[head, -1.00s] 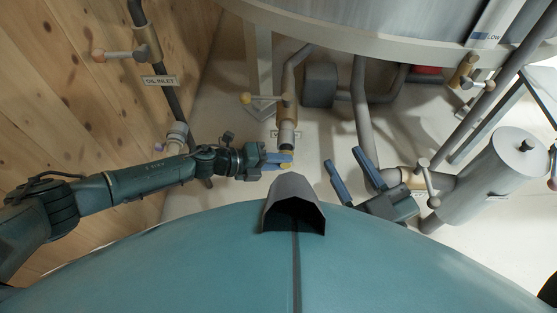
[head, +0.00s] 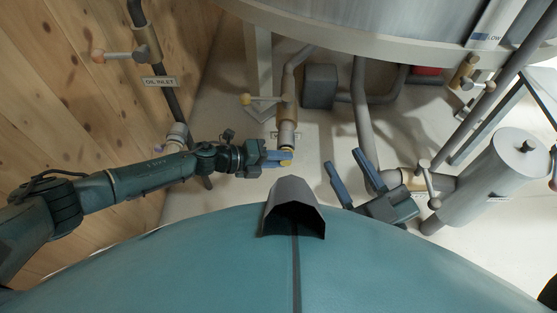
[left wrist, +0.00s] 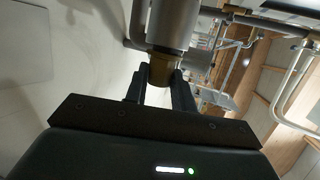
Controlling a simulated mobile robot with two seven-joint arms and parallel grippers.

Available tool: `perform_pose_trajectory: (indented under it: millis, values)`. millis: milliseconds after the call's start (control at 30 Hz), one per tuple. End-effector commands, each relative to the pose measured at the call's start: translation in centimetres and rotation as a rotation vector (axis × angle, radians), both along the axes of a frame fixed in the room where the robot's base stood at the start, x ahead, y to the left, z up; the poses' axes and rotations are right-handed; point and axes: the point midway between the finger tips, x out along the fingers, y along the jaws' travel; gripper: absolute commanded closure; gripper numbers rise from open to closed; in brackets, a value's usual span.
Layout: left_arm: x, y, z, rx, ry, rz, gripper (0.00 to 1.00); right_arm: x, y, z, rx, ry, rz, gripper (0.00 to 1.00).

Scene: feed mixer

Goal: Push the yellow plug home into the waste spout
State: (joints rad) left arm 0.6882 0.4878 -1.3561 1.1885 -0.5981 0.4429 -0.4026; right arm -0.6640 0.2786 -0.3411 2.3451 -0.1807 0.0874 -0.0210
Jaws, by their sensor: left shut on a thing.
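The waste spout (head: 287,131) is a grey pipe end hanging below a brass-coloured valve body, with a partly hidden label behind it. My left gripper (head: 279,158) is shut on the yellow plug (head: 287,154), just below the spout mouth. In the left wrist view the plug (left wrist: 160,73) sits between the fingers, right at the end of the wide grey spout (left wrist: 173,24). Plug and spout look in line there, and I cannot tell how deep the plug sits. My right gripper (head: 350,170) is open and empty, right of the spout.
A yellow-knobbed valve handle (head: 262,98) sticks out left above the spout. A grey vertical pipe (head: 362,120) stands to the right, near my right gripper. The oil inlet pipe (head: 171,101) runs along the wooden wall at left. A grey canister (head: 490,180) stands at right.

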Motion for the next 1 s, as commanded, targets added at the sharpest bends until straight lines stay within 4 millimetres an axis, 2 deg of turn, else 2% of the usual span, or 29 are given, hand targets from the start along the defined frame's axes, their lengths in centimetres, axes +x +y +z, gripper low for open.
perform_pose_trajectory:
  millis: [200, 233, 533, 800, 1000]
  values:
    - [0.5, 0.0, 0.0, 0.0, -0.001, 0.001, 1.0, 0.0, 0.0, -0.3, 0.0, 0.002, 0.0, 0.65]
    - [0.5, 0.0, 0.1, 0.0, -0.001, 0.001, 0.73, -0.1, 0.0, -0.3, 0.001, 0.003, 0.0, 0.65]
    - [0.4, 0.0, 0.0, 0.0, -0.001, 0.001, 0.49, -0.1, 0.0, -0.3, 0.001, 0.006, -0.001, 0.65]
    - [0.4, 0.0, 0.0, 0.001, 0.0, 0.0, 0.49, -0.1, 0.0, -0.3, 0.003, 0.008, 0.0, 0.65]
    - [-0.4, 2.6, 1.3, 0.004, 0.001, 0.003, 0.49, -0.1, 0.0, 0.9, -0.015, -0.006, -0.002, 0.65]
